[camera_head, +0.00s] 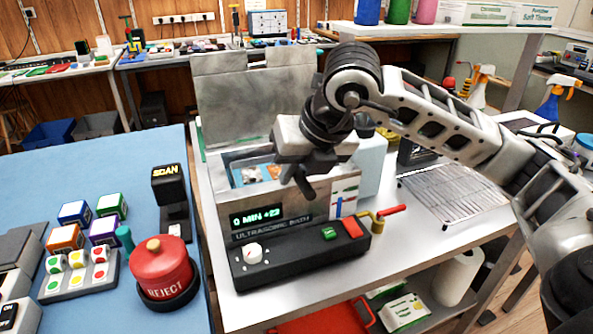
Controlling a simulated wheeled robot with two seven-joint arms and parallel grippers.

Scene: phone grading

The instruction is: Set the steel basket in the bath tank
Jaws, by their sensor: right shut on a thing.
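The bath tank (318,196) is a steel box with a black control panel, a lit display and a white dial, on the metal bench. Its lid (238,105) stands raised behind it. My right gripper (303,183) is over the tank's opening, pointing down, and shut on the steel basket. The gripper and wrist hide most of the basket. Bluish and orange patches with small pale pieces (257,174) show in the opening left of the gripper. I cannot tell how deep the basket sits or whether it touches the tank. My left gripper is out of view.
A wire drying rack (452,190) lies right of the tank, with a red-handled valve (390,210) nearer. A blue mat (140,222) on the left holds a red REJECT button (161,265), a SCAN stand (170,190) and several coloured cubes. A paper roll (459,277) is on the shelf below.

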